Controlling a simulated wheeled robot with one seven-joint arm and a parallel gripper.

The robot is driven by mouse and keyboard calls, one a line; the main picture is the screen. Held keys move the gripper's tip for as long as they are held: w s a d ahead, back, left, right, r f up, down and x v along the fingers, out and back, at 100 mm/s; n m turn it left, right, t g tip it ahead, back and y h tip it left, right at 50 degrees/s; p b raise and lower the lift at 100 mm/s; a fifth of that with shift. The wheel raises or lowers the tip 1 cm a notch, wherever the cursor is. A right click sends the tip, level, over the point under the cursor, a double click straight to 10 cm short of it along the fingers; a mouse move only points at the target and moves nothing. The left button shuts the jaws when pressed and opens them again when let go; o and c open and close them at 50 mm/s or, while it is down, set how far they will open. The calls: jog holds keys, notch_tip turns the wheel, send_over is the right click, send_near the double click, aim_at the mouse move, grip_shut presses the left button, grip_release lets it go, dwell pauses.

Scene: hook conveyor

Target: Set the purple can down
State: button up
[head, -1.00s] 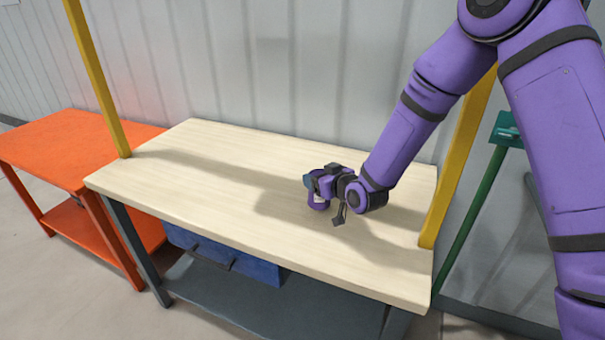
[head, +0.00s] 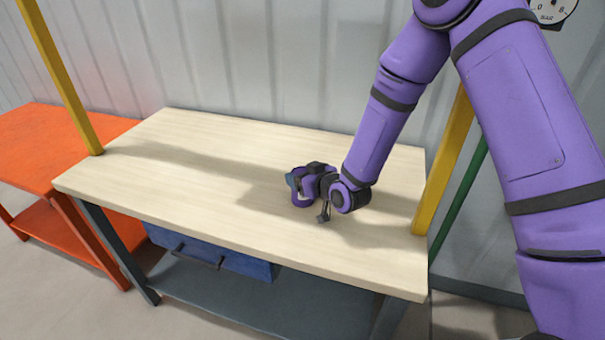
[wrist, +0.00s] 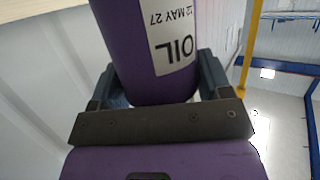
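The purple can (wrist: 155,50) fills the upper middle of the wrist view, with a white label reading "OIL" and a date. My gripper (wrist: 160,85) has a dark finger on each side of the can and is shut on it. In the head view my gripper (head: 303,186) is over the right half of the pale wooden tabletop (head: 200,150). The can is small there and mostly hidden among the fingers. I cannot tell whether it touches the tabletop.
The tabletop is otherwise bare, with free room to the left. Yellow posts stand at its left (head: 62,80) and right (head: 445,160) ends. An orange table (head: 40,150) stands at left. A ribbed wall (head: 230,60) is behind.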

jog(key=o, duration=0.4)
jog(key=shift+r, duration=0.1)
jog(key=v, duration=1.2)
